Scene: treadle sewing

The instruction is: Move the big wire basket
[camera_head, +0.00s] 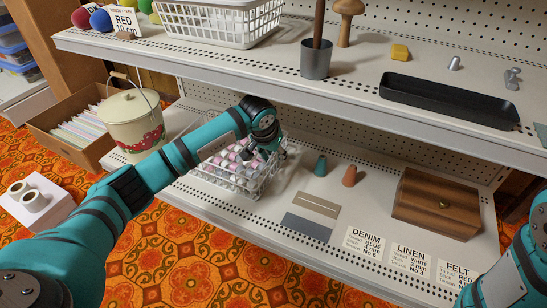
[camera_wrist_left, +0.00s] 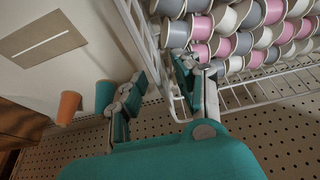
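A white wire basket (camera_head: 262,187) full of pink, white and grey thread spools (camera_head: 228,165) stands on the lower shelf. In the left wrist view its wire wall (camera_wrist_left: 148,38) and spools (camera_wrist_left: 240,35) are close up. My left gripper (camera_head: 272,150) is at the basket's right end. In the left wrist view its two fingers (camera_wrist_left: 158,75) are spread apart, one on each side of the wire wall. The fingers do not look closed on it. A second white basket (camera_head: 215,25) stands on the upper shelf. My right arm shows at the right edge; its gripper is out of view.
Right of the basket stand a teal cone (camera_head: 320,166) and an orange cone (camera_head: 349,176), with flat cards (camera_head: 306,226) in front. A wooden box (camera_head: 436,205) is further right. A cream pail (camera_head: 132,122) is at the left. The upper shelf (camera_head: 270,68) overhangs the basket.

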